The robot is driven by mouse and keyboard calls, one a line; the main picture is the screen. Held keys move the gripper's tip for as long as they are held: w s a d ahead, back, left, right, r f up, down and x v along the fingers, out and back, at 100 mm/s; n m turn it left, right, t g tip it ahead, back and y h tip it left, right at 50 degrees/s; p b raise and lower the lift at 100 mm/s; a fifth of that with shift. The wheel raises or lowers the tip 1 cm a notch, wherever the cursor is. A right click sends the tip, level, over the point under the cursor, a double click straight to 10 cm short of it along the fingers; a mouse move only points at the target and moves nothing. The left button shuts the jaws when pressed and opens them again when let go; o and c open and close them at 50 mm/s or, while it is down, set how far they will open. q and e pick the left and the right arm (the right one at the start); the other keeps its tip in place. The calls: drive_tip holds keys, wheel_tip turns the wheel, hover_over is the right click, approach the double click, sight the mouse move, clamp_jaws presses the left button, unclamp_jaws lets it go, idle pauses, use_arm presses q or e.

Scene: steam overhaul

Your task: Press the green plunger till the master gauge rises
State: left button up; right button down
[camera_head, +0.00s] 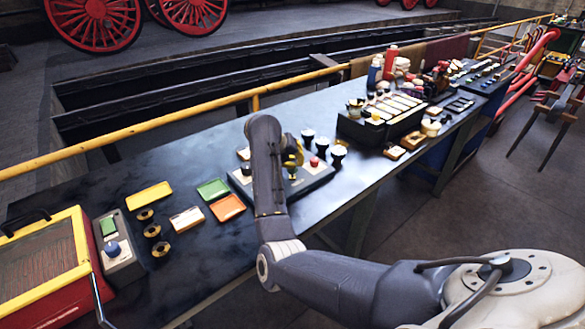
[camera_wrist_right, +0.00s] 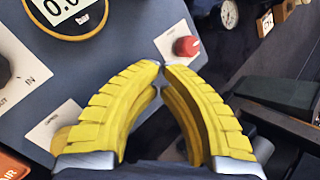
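The grey test panel (camera_head: 318,180) stands on the dark bench in the head view and fills much of the right wrist view (camera_wrist_right: 105,75). A yellow-rimmed digital gauge (camera_wrist_right: 68,12) is on it; its reading is cut off at the top edge. A red knob (camera_wrist_right: 186,46) on a white plate shows just beyond my fingertips, and in the head view (camera_head: 314,161). I cannot make out a green plunger on this panel; my fingers and arm cover part of it. My right gripper (camera_wrist_right: 161,67) has its yellow fingertips together, empty, above the panel; in the head view (camera_head: 294,159) it is partly hidden. My left gripper is out of view.
A small grey box (camera_head: 121,262) with a blue knob and a red-yellow case (camera_head: 45,270) stand farther left. Dark-based round pieces (camera_head: 338,154) stand right of the panel. A yellow rail (camera_head: 150,136) runs behind.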

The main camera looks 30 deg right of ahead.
drive_tip(key=shift+f, duration=0.9)
idle(0.6)
drive_tip(key=shift+r, duration=0.1)
idle(0.3)
drive_tip(key=shift+r, duration=1.85)
drive_tip(key=shift+r, duration=0.1)
drive_tip(key=shift+r, duration=2.4)
drive_tip(key=shift+d, duration=0.1)
